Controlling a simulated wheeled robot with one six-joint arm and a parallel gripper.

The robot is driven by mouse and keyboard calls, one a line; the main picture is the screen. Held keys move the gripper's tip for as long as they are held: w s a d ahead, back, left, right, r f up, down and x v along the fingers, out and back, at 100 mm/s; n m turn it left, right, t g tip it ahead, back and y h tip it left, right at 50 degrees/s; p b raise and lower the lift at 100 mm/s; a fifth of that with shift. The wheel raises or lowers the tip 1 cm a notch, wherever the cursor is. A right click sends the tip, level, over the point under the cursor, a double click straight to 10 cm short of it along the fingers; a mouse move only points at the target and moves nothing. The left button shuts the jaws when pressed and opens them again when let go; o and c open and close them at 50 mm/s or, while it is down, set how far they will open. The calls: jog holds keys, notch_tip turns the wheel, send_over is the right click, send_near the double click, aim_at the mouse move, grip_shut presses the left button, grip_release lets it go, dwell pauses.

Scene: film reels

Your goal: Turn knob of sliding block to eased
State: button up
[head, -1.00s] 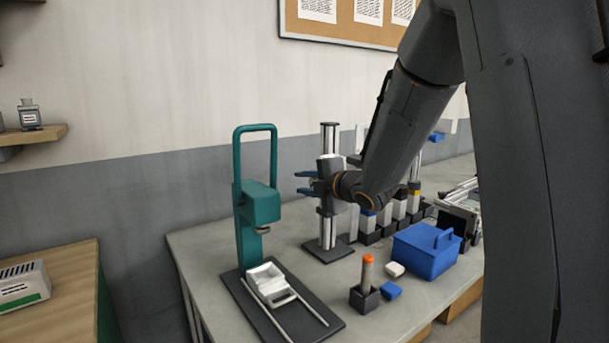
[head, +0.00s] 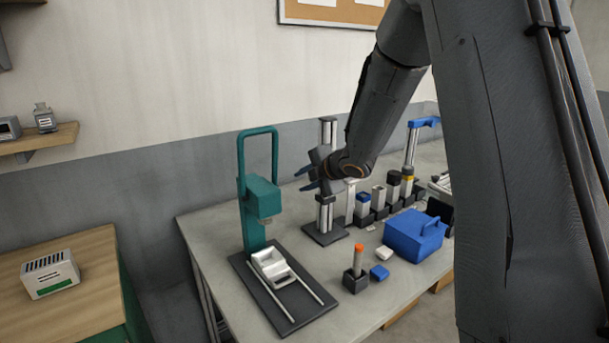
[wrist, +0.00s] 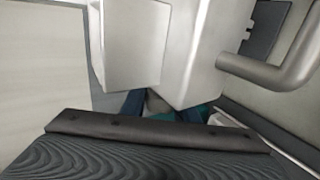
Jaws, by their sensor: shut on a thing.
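The pale sliding block (wrist: 195,55) fills the upper middle of the wrist view, very close. In the head view my gripper and wrist mostly hide it against the upright metal column (head: 327,130) on a dark base. My gripper (head: 304,178) is at the column, with its blue fingers pointing left and tilted. In the wrist view the blue fingertips are shut around a small grey piece, which I take to be the knob (wrist: 157,103). The knob is mostly hidden, and its setting marks cannot be read.
A green press (head: 262,196) with a white carriage (head: 272,266) stands to the left. A blue caddy (head: 414,236), an orange-topped tube (head: 359,250) and several posts (head: 379,195) stand to the right. A bent metal bar (wrist: 270,72) is close in the wrist view.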

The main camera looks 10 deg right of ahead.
dwell(0.4)
jog(key=o, duration=1.1)
jog(key=shift+c, duration=0.2)
jog(key=v, duration=0.7)
jog(key=shift+s+d+r+b, duration=0.15)
jog(key=shift+s+r+b, duration=0.1)
jog(key=shift+b, duration=0.1)
